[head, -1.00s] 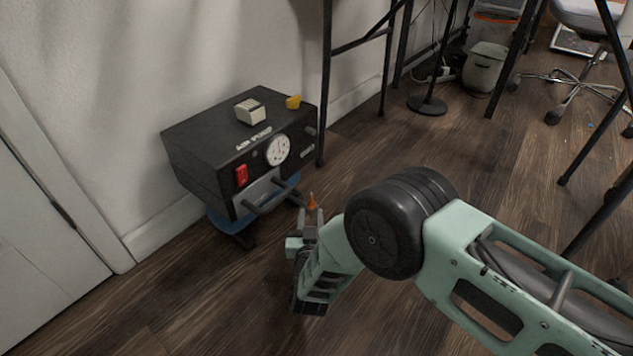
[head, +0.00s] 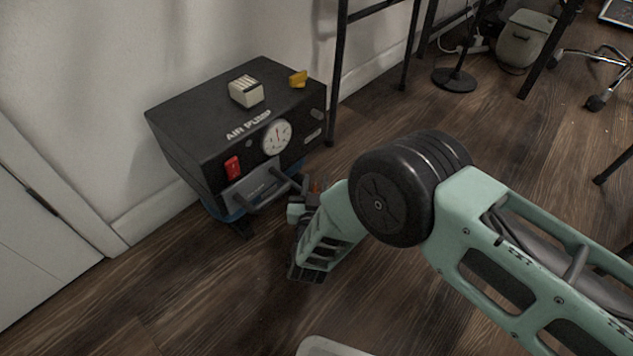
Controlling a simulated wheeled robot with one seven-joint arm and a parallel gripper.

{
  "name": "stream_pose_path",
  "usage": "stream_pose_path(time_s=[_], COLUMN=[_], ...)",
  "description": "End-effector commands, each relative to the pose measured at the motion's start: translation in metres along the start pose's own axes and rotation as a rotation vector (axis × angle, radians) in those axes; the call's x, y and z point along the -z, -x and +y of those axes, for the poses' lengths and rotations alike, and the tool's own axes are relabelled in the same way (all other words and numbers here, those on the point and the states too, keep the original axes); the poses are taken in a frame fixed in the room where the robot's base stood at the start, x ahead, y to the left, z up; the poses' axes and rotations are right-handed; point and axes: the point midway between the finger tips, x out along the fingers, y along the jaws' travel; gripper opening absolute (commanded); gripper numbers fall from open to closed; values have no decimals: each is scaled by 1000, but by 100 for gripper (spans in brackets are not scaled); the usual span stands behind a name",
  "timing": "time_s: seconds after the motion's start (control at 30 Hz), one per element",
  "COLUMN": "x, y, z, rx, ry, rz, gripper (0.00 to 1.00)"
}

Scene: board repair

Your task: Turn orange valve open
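The orange valve (head: 316,186) shows only as a small orange piece at the front right of the black air pump box (head: 190,155). My arm and gripper hide most of it. My gripper (head: 304,186) is low in front of the pump, right at the orange piece. Its fingers are small and dark here, so I cannot tell whether they touch the valve or are open or shut. The pump has a round white gauge (head: 277,138), a red switch (head: 232,167) and a grey handle bar (head: 262,189) on its front.
A cream block (head: 246,91) and a yellow knob (head: 298,79) are on top of the pump. Black table legs (head: 336,80) stand right behind it, with a grey bin (head: 527,40) further back. Wooden floor (head: 180,290) is clear in front. A pale rounded edge (head: 335,346) shows at the bottom.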

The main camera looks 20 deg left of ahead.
Motion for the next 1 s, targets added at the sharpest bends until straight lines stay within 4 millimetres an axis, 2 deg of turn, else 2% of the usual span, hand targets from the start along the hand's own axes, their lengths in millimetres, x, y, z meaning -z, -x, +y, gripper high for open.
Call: stream_pose_path(time_s=[0.03, 0.1, 0.13, 0.57, 0.77, 1.0], x=[0, 0, 0, 2, 4, 4], y=[0, 0, 0, 0, 0, 1], z=[0, 0, 0, 0, -1, -4], rx=[0, 0, 0, 47, 162, 374], ry=[0, 0, 0, 2, 3, 3], rz=[0, 0, 0, -1, -1, -3], gripper=[25, 6, 0, 0, 0, 0])
